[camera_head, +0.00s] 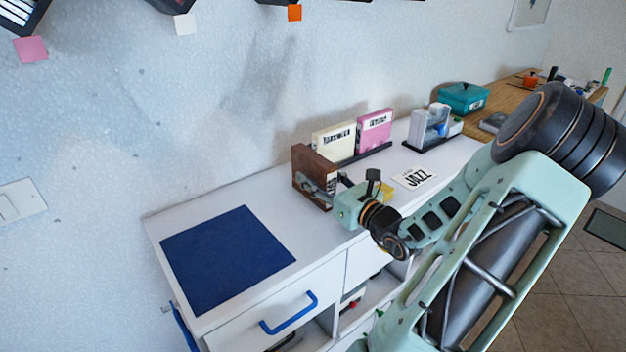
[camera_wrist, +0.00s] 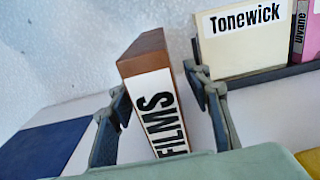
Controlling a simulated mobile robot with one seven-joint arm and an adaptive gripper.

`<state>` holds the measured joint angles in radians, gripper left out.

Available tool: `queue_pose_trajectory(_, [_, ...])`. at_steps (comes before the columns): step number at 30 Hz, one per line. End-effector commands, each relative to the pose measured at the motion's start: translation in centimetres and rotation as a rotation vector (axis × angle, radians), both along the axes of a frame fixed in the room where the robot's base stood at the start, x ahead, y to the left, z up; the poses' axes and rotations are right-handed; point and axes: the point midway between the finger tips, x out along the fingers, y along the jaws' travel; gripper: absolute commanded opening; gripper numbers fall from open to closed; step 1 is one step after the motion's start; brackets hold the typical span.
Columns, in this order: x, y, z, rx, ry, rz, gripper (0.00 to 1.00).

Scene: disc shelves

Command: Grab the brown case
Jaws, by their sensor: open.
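The brown case (camera_head: 302,170) stands upright on the white cabinet top, at the left end of the row of cases. In the wrist view the brown case (camera_wrist: 146,48) shows its brown top and a white label reading "FILMS". My gripper (camera_head: 334,186) is at the case in the head view, and the arm hides part of the case. In the wrist view my gripper (camera_wrist: 158,88) is open, with one finger on each side of the case. The left finger looks close to the case, but I cannot tell whether either finger touches it.
A cream case (camera_head: 333,141) labelled "Tonewick" and a pink case (camera_head: 375,131) stand in a dark rack just right of the brown case. A blue mat (camera_head: 228,258) lies to the left. A "JAZZ" card (camera_head: 414,178) lies flat to the right. A teal box (camera_head: 463,98) stands farther back.

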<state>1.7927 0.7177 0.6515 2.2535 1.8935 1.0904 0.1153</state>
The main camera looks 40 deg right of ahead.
Motion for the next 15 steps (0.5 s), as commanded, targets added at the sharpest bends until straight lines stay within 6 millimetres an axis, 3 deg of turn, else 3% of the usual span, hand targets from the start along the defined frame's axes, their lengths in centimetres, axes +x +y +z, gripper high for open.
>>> queue_pose_trajectory(4, [1.4,-0.19,-0.02,-0.001,0.0,0.0,0.45])
queue_pose_trajectory(11, [1.52,-0.22,0.06,0.0,0.0,-0.001,0.45])
queue_pose_trajectory(15, [1.49,-0.23,0.05,0.0,0.0,-0.001,0.31])
